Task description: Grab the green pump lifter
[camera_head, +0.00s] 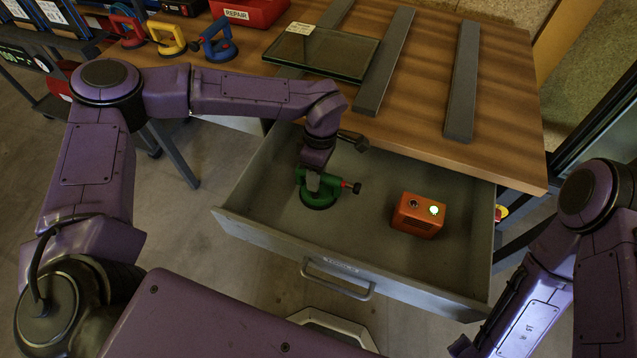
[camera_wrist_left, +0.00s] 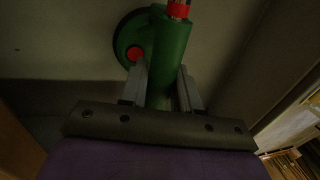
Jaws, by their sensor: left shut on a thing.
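The green pump lifter (camera_head: 320,192) stands in the open grey drawer, with a round base and a red-and-black knob at its side. My left gripper (camera_head: 312,180) reaches down into the drawer from above and is shut on the lifter. In the left wrist view my left gripper (camera_wrist_left: 162,88) has one finger on each side of the green handle of the pump lifter (camera_wrist_left: 172,52). Part of the lifter is hidden behind the gripper in the head view. My right arm comes in at the right edge; its gripper cannot be made out clearly.
An orange box (camera_head: 418,215) with a lit green button sits in the drawer (camera_head: 270,228) to the right of the lifter. The wooden table (camera_head: 425,110) above holds a glass pane (camera_head: 322,52) and grey bars. Red, yellow and blue lifters (camera_head: 214,42) stand at the back left.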

